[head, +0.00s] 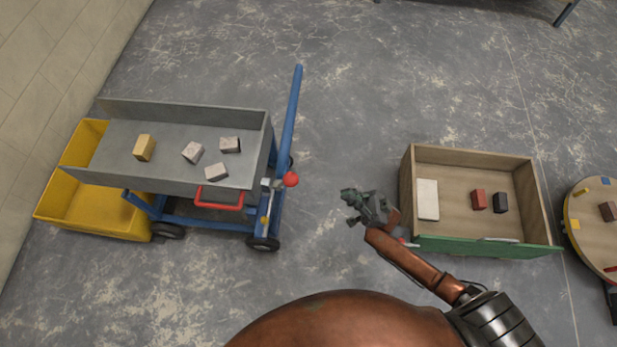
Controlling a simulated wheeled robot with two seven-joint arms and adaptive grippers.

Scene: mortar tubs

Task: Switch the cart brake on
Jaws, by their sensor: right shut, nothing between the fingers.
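The blue cart (208,222) stands at the left on small black wheels and carries a grey tray (110,150). A lever with a red ball knob (291,179) sits at the cart's right end, beside the tall blue post (292,105). I cannot tell whether this lever is the brake or what position it is in. My right gripper (350,203) is shut and empty, to the right of the red knob and apart from it, over open floor. My left gripper is not in view.
A yellow tub (55,205) adjoins the cart. A wooden box (455,152) with a green front and a round table (590,225) stand right. Floor between cart and box is clear.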

